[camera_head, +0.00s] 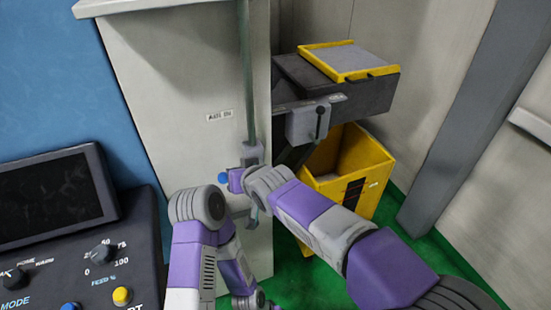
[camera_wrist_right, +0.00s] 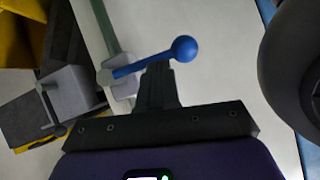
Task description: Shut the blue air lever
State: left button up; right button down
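The blue air lever (camera_wrist_right: 140,65) has a straight rod ending in a round ball. In the right wrist view it runs from a grey fitting up to the right. In the head view only its blue ball (camera_head: 223,178) shows, beside the pale panel's edge; the rod is hidden by my right gripper (camera_head: 236,180). In the wrist view the dark fingers of the right gripper (camera_wrist_right: 158,72) are together, with their tips at the rod, just short of the ball. Contact is unclear. My left gripper (camera_head: 256,302) is low at the bottom edge, partly cut off, away from the lever.
A green vertical pipe (camera_head: 243,70) runs down to the lever's fitting. A yellow bin (camera_head: 365,160) and a dark box with a yellow-edged tray (camera_head: 350,60) stand behind. A control console (camera_head: 75,240) with screen and knobs is at left.

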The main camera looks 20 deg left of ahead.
jog(key=shift+a, duration=0.15)
dwell(0.5)
jog(key=a+r+p+v, duration=0.2)
jog(key=v, duration=1)
jog(key=shift+s+d+r, duration=0.2)
jog(key=shift+s+r, duration=0.05)
jog(key=shift+r, duration=0.15)
